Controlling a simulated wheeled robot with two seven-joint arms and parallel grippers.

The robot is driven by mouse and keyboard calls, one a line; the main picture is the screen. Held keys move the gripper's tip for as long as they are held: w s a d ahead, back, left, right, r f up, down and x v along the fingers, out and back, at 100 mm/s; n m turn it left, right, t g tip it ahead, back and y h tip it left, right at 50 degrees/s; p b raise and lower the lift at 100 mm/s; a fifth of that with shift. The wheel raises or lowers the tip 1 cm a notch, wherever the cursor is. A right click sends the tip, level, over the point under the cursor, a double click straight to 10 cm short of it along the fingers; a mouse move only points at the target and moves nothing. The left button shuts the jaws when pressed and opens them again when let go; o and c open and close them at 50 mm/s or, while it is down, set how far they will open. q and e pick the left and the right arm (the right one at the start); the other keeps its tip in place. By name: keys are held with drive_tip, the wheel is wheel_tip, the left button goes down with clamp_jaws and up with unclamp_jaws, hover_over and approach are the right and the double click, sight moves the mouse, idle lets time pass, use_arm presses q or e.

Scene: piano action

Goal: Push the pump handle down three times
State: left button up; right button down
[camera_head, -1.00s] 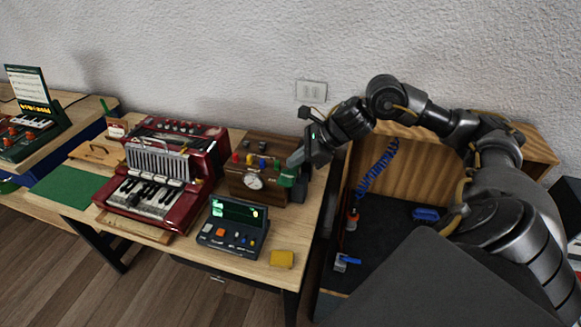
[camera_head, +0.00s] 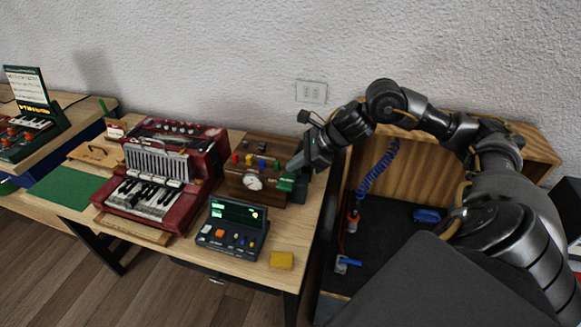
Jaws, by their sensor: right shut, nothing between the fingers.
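The brown wooden box (camera_head: 259,202) with a round dial (camera_head: 253,183) and coloured knobs stands at the right end of the table. A green handle (camera_head: 285,182) sits at its right side. My right gripper (camera_head: 293,168) is shut and empty, with its fingertips at or just above the green handle; I cannot tell whether they touch. The gripper and wrist hide part of the box's right side. My left gripper is out of view.
A red accordion (camera_head: 200,165) stands left of the box. A small console with a screen (camera_head: 236,213) and a yellow block (camera_head: 281,260) are in front. A dark bench (camera_head: 385,235) with a blue coiled cord (camera_head: 378,168) lies to the right.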

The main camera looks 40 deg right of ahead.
sight(296, 175)
drive_tip(key=shift+s+a+f+b, duration=0.15)
drive_tip(key=shift+a+f+b, duration=0.05)
drive_tip(key=shift+f+b, duration=0.4)
drive_tip(key=shift+s+a+f+b, duration=0.15)
drive_tip(key=shift+a+f+b, duration=0.1)
drive_tip(key=shift+f+b, duration=0.35)
drive_tip(key=shift+s+a+f+b, duration=0.15)
drive_tip(key=shift+a+f+b, duration=0.05)
drive_tip(key=shift+f+b, duration=0.35)
idle(1.4)
idle(0.6)
wheel_tip(296, 175, up, 6)
drive_tip(key=w+d+p, duration=0.1)
drive_tip(key=d+p, duration=0.1)
drive_tip(key=p, duration=0.2)
drive_tip(key=shift+w+r, duration=0.25)
idle(0.4)
drive_tip(key=shift+d, duration=0.1)
drive_tip(key=r+p, duration=0.1)
drive_tip(key=d+r+p, duration=0.1)
drive_tip(key=r, duration=0.1)
drive_tip(key=w+r+p, duration=0.1)
drive_tip(key=shift+w+d+r, duration=0.1)
drive_tip(key=shift+d+r, duration=0.15)
drive_tip(key=shift+d, duration=0.1)
idle(0.9)
